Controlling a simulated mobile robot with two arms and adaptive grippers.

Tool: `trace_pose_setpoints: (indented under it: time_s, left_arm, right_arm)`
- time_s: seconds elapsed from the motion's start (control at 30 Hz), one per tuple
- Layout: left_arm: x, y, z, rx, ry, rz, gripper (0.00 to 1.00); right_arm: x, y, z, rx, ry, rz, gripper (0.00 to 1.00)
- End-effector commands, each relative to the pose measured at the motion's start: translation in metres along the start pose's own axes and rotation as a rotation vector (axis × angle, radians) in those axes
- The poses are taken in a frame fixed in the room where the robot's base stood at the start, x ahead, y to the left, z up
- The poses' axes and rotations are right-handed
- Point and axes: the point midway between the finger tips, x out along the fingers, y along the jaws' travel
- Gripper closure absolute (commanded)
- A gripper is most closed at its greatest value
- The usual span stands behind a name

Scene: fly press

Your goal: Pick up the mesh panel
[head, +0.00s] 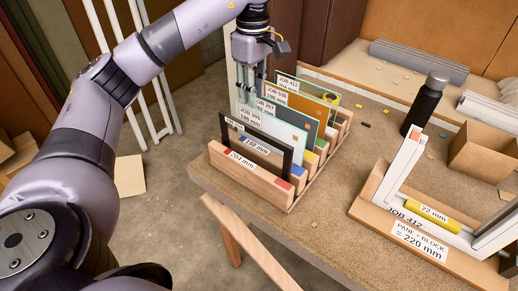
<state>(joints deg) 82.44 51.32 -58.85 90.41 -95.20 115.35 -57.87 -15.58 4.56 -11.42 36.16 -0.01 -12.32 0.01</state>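Several thin upright panels stand in slots of a wooden rack (228,160) on the bench. None shows a clear mesh weave at this size, so I cannot tell for certain which is the mesh panel. A dark panel (284,158) with a 198 mm label stands nearest the front. Behind it are a pale panel (290,133) and grey, brown and green-edged ones. My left gripper (250,98) points down over the rack's left side, close to the panels' upper edges. Its fingers look apart; no panel is clearly between them. My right gripper is out of view.
A black bottle (425,103) and a cardboard box (484,150) stand right of the rack. A wooden jig (375,190) with a white frame and a yellow 22 mm block (427,215) sits at the front right.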

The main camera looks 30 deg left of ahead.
Motion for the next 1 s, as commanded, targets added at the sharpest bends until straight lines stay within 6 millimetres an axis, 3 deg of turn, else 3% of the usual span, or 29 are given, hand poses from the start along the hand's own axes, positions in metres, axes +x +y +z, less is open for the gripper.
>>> trace_pose_setpoints:
  time_s: [0.1,0.27,0.4,0.53,0.63,0.77,1.0]
  left_arm:
    - [0.025,-0.001,0.001,0.001,-0.002,-0.007,0.73]
    - [0.056,-0.002,0.000,0.000,-0.001,-0.006,0.73]
    - [0.083,-0.001,0.001,0.000,-0.002,-0.005,0.73]
    - [0.099,0.000,0.001,0.000,-0.003,-0.001,0.73]
    - [0.104,0.000,0.001,0.001,-0.003,0.000,0.73]
    - [0.113,0.000,0.001,0.001,-0.003,-0.004,0.73]
    - [0.147,0.001,0.000,0.000,-0.004,-0.003,0.73]
  right_arm:
    - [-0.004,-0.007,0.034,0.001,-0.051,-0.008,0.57]
    - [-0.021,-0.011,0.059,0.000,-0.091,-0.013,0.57]
    - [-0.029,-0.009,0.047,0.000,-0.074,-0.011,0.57]
    - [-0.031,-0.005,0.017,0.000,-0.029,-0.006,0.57]
    - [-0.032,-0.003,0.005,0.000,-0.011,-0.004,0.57]
    - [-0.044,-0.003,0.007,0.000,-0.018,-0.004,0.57]
    - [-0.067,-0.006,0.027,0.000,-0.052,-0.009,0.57]
